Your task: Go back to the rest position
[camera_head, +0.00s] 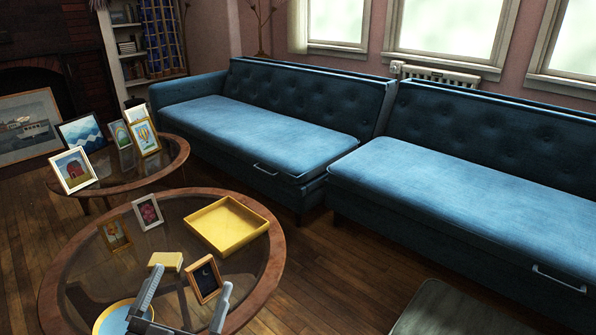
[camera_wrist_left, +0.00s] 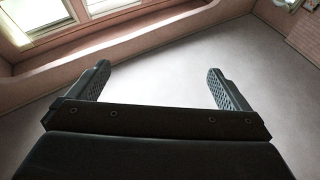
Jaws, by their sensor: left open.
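My left gripper (camera_head: 184,304) shows at the bottom of the head view, its two fingers spread wide with nothing between them. In the left wrist view the gripper (camera_wrist_left: 160,88) is open and empty, with only the wall, windows and ceiling beyond it. In the head view it appears in front of the near round glass table (camera_head: 277,262); the fingers overlap the table's near edge in the picture. My right gripper is not in view.
The near table bears a yellow tray (camera_head: 228,226), a yellow block (camera_head: 165,261), several small framed pictures and a round blue-and-yellow dish (camera_head: 112,318). A second round table (camera_head: 177,163) holds more frames. Blue sofas (camera_head: 270,125) line the back. A dark ottoman (camera_head: 440,312) stands at lower right.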

